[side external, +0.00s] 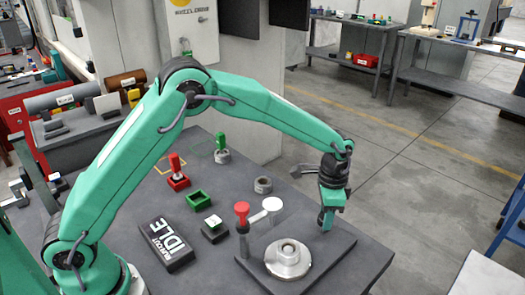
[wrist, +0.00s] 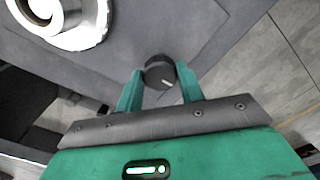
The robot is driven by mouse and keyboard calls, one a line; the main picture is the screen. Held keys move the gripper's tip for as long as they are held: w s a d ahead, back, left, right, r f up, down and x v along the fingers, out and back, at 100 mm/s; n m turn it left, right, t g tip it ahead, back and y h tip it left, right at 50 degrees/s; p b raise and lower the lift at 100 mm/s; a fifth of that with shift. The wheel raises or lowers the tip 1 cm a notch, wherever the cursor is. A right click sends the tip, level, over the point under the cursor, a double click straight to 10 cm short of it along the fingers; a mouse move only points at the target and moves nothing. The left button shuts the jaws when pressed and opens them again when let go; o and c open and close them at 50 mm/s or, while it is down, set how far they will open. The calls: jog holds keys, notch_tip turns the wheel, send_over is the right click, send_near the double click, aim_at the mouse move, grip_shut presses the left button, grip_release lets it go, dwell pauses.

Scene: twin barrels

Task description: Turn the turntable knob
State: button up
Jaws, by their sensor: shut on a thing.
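The turntable knob (wrist: 159,72) is a dark round knob with a pale mark on its top. In the wrist view it sits between the green fingertips of my gripper (wrist: 160,80), which are shut on its sides. In the side view my gripper (side external: 327,222) points down at the far right corner of the turntable's plate, and I cannot make out the knob there. The silver round turntable (side external: 289,259) stands on the plate, left of and nearer than my gripper. Part of it also shows at the upper left of the wrist view (wrist: 88,30).
A red-topped post (side external: 242,212) and a white disc (side external: 272,204) stand beside the turntable. The table's right edge is close to my gripper.

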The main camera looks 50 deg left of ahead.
dwell(0.3)
jog(key=o, duration=1)
jog(key=shift+r, duration=0.1)
jog(key=shift+r, duration=3.8)
jog(key=shift+r, duration=0.15)
